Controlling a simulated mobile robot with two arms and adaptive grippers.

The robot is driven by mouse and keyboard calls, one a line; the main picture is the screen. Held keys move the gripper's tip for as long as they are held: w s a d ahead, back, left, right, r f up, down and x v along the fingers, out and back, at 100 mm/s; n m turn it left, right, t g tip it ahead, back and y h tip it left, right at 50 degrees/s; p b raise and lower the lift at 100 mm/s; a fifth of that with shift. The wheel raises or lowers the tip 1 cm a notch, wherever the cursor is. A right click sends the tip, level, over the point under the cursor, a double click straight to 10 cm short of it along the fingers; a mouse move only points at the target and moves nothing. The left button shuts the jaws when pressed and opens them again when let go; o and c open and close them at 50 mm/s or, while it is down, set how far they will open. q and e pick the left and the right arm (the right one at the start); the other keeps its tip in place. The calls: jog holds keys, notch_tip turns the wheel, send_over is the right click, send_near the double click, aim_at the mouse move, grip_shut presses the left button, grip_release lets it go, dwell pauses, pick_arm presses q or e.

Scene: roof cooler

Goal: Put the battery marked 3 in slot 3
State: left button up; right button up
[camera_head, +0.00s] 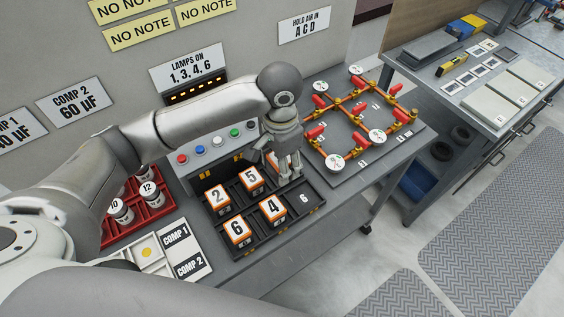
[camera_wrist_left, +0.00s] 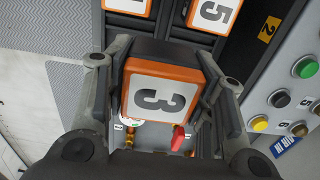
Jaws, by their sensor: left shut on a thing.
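My left gripper (camera_head: 289,172) points down over the back right compartment of the black battery tray (camera_head: 255,236). In the left wrist view its fingers (camera_wrist_left: 165,100) are closed on the sides of battery 3 (camera_wrist_left: 158,92), a black block with an orange-rimmed white top marked 3. In the head view the gripper mostly hides this battery and the compartment under it. I cannot tell whether the battery is in the compartment or above it. Batteries 2 (camera_head: 218,196) and 5 (camera_head: 251,179) stand in the back row. Batteries 6 (camera_head: 236,229) and 4 (camera_head: 272,210) stand in the front row.
The front right compartment, labelled 6 (camera_head: 305,198), is empty. A panel with coloured buttons (camera_head: 215,142) stands behind the tray. A board of brass pipes with red valves (camera_head: 350,115) lies to the right. A red rack of numbered cans (camera_head: 145,205) and a COMP 1/COMP 2 board (camera_head: 183,249) are left.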

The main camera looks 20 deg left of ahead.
pick_arm(q)
jog(key=w+f, duration=0.2)
jog(key=w+a+f+p, duration=0.1)
jog(key=w+f, duration=0.2)
jog(key=shift+w+a+f, duration=0.15)
jog(key=shift+w+f, duration=0.05)
jog(key=shift+w, duration=0.05)
jog(key=shift+w+a+f, duration=0.15)
jog(key=shift+w+f, duration=0.35)
jog(key=shift+f, duration=0.25)
notch_tip(320, 180, down, 2)
jog(key=shift+s+f, duration=0.1)
jog(key=shift+f, duration=0.3)
jog(key=shift+f, duration=0.1)
jog(key=o, duration=1)
jog(key=shift+c, duration=0.2)
